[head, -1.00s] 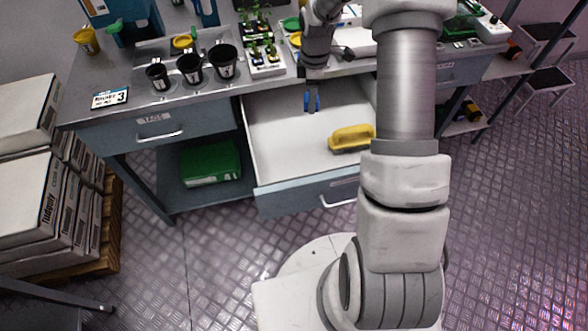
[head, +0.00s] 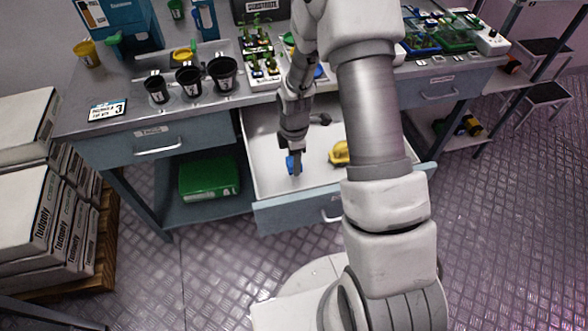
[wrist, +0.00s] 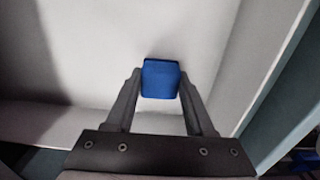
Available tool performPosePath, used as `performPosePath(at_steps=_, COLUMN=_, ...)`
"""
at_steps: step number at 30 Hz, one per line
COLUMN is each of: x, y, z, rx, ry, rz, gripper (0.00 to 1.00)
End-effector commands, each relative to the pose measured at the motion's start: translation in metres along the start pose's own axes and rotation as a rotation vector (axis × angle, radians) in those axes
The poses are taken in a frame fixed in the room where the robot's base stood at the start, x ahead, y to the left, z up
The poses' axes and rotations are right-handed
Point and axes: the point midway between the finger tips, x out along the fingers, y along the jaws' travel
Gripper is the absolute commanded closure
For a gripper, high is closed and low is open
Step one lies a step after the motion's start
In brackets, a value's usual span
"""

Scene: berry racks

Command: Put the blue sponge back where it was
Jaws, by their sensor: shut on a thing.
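The blue sponge (wrist: 160,78) is between the two fingers of my gripper (wrist: 160,90) in the wrist view. My gripper is shut on it. In the head view my gripper (head: 295,170) points down inside the open drawer (head: 262,180), and the blue sponge (head: 291,164) shows at its fingertips. The sponge is over the pale drawer floor, left of the middle. Whether it touches the floor I cannot tell.
A yellow brush-like thing (head: 339,153) lies in the drawer to the right, partly hidden by my arm. A dark item (head: 320,119) lies at the drawer's back. Black cups (head: 222,73) stand on the bench above. The drawer's left floor is clear.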

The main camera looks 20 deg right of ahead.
Motion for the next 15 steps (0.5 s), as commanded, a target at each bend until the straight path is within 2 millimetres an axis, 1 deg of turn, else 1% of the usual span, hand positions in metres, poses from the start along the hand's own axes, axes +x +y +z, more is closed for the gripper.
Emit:
performPosePath(at_steps=4, x=0.013, y=-0.001, z=-0.001, rx=0.001, ry=0.001, rz=-0.002, gripper=0.91)
performPosePath(at_steps=9, x=0.037, y=-0.002, z=-0.001, rx=0.0, ry=0.0, rz=-0.003, gripper=0.91)
performPosePath(at_steps=11, x=0.041, y=-0.001, z=-0.001, rx=0.001, ry=0.0, rz=0.0, gripper=0.91)
performPosePath(at_steps=15, x=0.04, y=0.0, z=-0.001, rx=0.001, ry=0.0, rz=0.002, gripper=0.91)
